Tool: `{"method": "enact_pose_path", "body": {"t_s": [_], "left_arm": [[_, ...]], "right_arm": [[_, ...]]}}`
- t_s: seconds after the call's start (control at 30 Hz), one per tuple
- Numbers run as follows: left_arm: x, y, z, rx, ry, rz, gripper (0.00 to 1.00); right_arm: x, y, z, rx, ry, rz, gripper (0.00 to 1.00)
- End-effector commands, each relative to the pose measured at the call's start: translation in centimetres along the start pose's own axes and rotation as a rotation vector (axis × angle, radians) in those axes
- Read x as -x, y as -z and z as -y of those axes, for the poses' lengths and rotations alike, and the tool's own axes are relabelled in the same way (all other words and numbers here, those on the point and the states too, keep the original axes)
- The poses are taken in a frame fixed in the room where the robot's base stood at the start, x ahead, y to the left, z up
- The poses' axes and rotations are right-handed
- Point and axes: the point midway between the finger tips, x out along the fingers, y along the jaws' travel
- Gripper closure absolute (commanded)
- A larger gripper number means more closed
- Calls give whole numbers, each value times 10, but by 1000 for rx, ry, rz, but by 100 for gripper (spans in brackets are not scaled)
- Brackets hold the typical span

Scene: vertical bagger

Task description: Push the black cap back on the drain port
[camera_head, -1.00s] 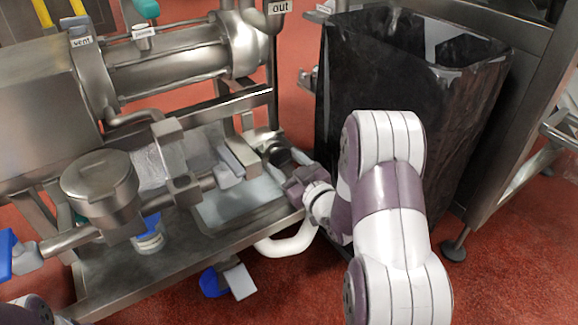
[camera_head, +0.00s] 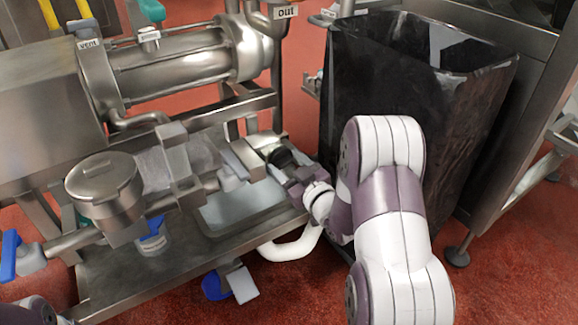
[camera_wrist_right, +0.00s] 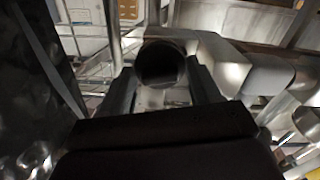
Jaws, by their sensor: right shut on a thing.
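The black cap (camera_head: 282,157) is at the right end of the steel drain pipe (camera_head: 258,146) under the machine. My right gripper (camera_head: 291,166) is at the cap, coming in from the right. In the right wrist view the cap is a dark round shape (camera_wrist_right: 160,64) between the fingertips of the right gripper (camera_wrist_right: 162,80), which is shut on it. Steel pipework (camera_wrist_right: 219,62) lies just behind and right of the cap there. The port mouth is hidden, so I cannot tell whether the cap is seated or only close to it. My left gripper is not in view.
A black-lined bin (camera_head: 395,95) stands right behind my right arm. A steel tray (camera_head: 262,229) with a white curved hose (camera_head: 290,248) lies below the port. A steel valve body (camera_head: 103,185) and a blue handle (camera_head: 10,255) are at left. Red floor is open in front.

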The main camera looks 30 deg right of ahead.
Motion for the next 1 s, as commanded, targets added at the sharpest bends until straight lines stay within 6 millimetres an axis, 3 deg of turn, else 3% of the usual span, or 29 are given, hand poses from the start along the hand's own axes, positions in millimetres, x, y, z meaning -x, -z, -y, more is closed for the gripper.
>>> {"method": "enact_pose_path", "body": {"t_s": [0.77, 0.8, 0.87, 0.9, 1.0], "left_arm": [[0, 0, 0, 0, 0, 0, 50], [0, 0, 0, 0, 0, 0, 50], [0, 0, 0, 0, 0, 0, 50], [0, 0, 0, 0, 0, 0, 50], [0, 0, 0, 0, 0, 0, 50]], "right_arm": [[-8, 0, 0, 0, 0, 0, 73], [-8, 0, 0, 0, 0, 0, 34], [-8, 0, 0, 0, 0, 0, 15], [-8, 0, 0, 0, 0, 0, 8], [-8, 0, 0, 0, 1, 0, 8]]}}
